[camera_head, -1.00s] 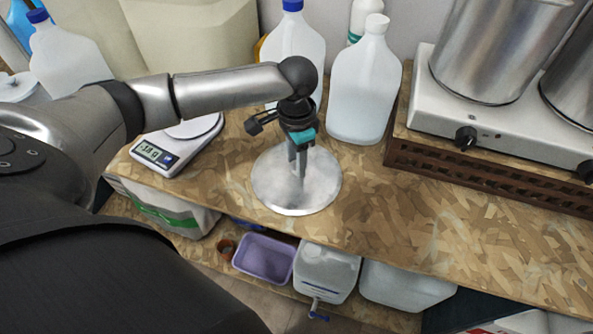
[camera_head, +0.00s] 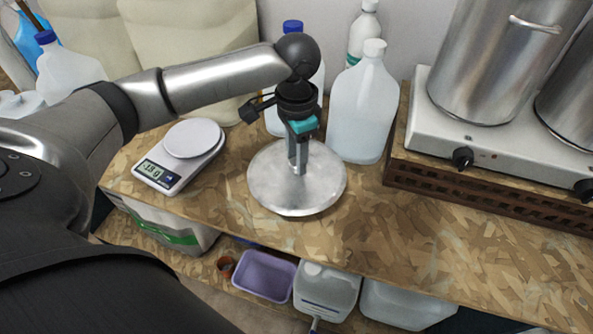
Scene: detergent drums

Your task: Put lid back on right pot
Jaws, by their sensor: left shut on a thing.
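A round silver metal lid (camera_head: 280,188) is just over the wooden bench, left of the burner; I cannot tell whether it touches the wood. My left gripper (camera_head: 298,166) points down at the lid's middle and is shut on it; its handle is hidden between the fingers. Two tall metal pots stand on the white double burner (camera_head: 440,122) at the right. The left one (camera_head: 485,70) shows a side handle, and the right one (camera_head: 572,105) is cut off by the picture's edge. Their tops are out of view. My right gripper is not in view.
White jugs (camera_head: 360,110) stand at the back, behind the lid and my gripper. A digital scale (camera_head: 192,139) lies left of the lid. The bench front (camera_head: 430,235) is bare. A purple tub (camera_head: 264,275) and jugs sit on the lower shelf.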

